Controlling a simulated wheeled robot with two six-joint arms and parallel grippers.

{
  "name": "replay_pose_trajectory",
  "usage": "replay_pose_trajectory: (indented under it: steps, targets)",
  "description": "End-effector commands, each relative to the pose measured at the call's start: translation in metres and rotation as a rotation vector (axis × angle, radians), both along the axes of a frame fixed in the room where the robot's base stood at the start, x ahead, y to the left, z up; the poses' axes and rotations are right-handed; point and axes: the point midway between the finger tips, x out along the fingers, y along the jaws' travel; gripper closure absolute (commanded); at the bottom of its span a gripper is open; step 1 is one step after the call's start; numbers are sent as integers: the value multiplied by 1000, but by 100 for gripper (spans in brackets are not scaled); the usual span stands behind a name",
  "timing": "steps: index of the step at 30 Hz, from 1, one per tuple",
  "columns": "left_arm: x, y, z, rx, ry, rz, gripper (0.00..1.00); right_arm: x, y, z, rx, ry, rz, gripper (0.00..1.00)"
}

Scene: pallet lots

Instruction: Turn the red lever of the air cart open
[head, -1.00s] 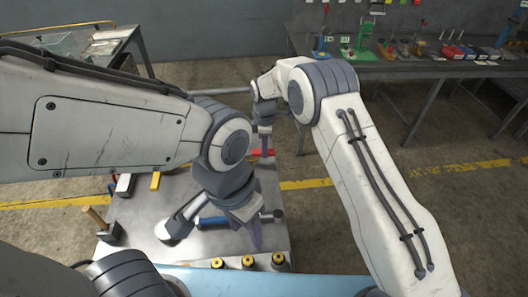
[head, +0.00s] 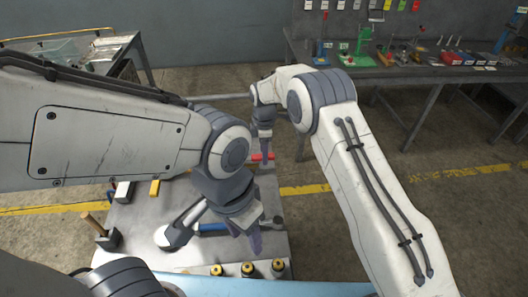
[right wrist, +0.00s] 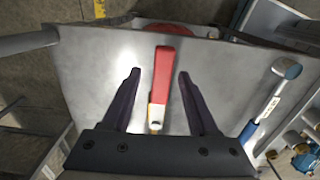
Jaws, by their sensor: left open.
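The red lever (head: 262,157) shows near the far edge of the metal cart top (head: 150,210). In the right wrist view the red lever (right wrist: 162,75) lies lengthwise between the two fingers of my right gripper (right wrist: 158,78), with a visible gap on both sides. That gripper is open. In the head view my right gripper (head: 264,146) points down at the lever, its fingertips partly hidden. My left gripper (head: 247,238) is open and empty over the near right part of the cart top, beside a blue-handled tool (head: 212,228).
A hammer (head: 103,235), a yellow block (head: 154,188) and several yellow-topped black cylinders (head: 247,268) are on or by the cart. The blue-handled tool also shows in the right wrist view (right wrist: 268,108). A workbench (head: 400,70) with tools stands at the back right.

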Motion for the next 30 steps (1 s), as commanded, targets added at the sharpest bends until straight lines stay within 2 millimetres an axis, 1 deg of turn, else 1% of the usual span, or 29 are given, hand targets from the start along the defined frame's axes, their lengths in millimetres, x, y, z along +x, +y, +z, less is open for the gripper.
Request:
replay_pose_trajectory:
  steps: [4, 7, 11, 18, 21, 25, 30]
  targets:
    - [0, 0, 0, 0, 0, 0, 49, -1, 0, 0, 0, 2, -1, 40]
    - [0, 0, -2, 0, 0, 0, 49, 0, 0, 7, 1, 0, -1, 40]
    - [0, 0, -7, 0, 0, 0, 49, 0, 0, 27, 2, -3, -1, 40]
    - [0, 0, -15, 0, 0, 0, 49, 0, 0, 75, 2, -3, -1, 40]
    - [0, 0, -16, 0, 0, 0, 49, 0, 0, 90, 1, -2, 0, 40]
    - [0, 0, -16, 0, 0, 0, 49, 0, 0, 101, 0, -1, 0, 40]
    - [0, 0, -16, 0, 0, 0, 49, -1, 0, 105, 0, 1, 0, 40]
